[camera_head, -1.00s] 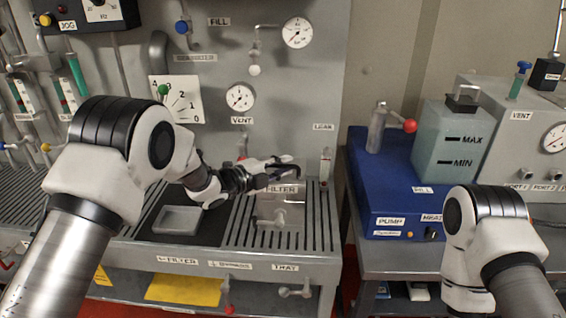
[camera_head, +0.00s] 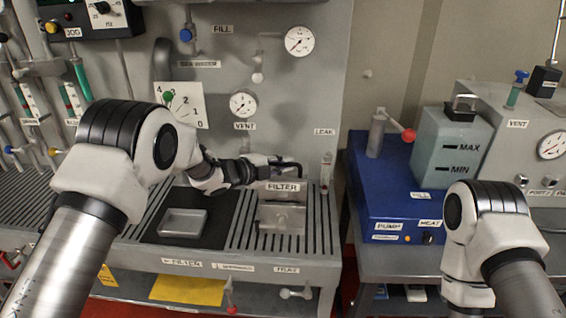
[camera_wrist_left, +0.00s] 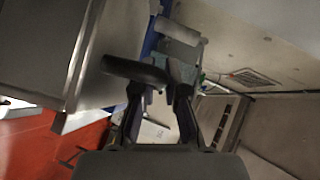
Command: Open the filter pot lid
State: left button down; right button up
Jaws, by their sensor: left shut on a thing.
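The filter pot (camera_head: 283,218) is a grey box at the right end of the slotted bench top. Its lid (camera_head: 302,188), labelled FILTER, is raised at the back of the pot, its labelled face toward me. My left gripper (camera_head: 278,163) is at the lid's top edge, shut on the black lid handle (camera_head: 295,164). The dark handle bar also shows at the fingertips in the left wrist view (camera_wrist_left: 135,70); the exact contact is hard to see. My right arm shows at the right, but its gripper is out of view.
A shallow grey tray (camera_head: 183,222) sits on a black mat left of the pot. The panel with gauges (camera_head: 243,104) stands close behind. A blue pump unit (camera_head: 385,200) with a red-knobbed lever (camera_head: 408,135) is to the right, across a gap.

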pick_arm(q)
jog(key=w+r+g+p, duration=0.1)
jog(key=p, duration=0.2)
jog(key=w+r+n+g+y+p, duration=0.1)
jog(key=w+r+p, duration=0.1)
jog(key=p, duration=0.1)
jog(key=shift+w+n+p, duration=0.1)
jog(key=shift+n+p, duration=0.2)
jog(key=shift+p, duration=0.05)
jog(key=shift+w+f+g+p, duration=0.1)
jog(key=shift+w+g+p, duration=0.2)
jog(key=shift+w+p, duration=0.05)
jog(key=shift+w+f, duration=0.1)
jog(key=shift+w, duration=0.85)
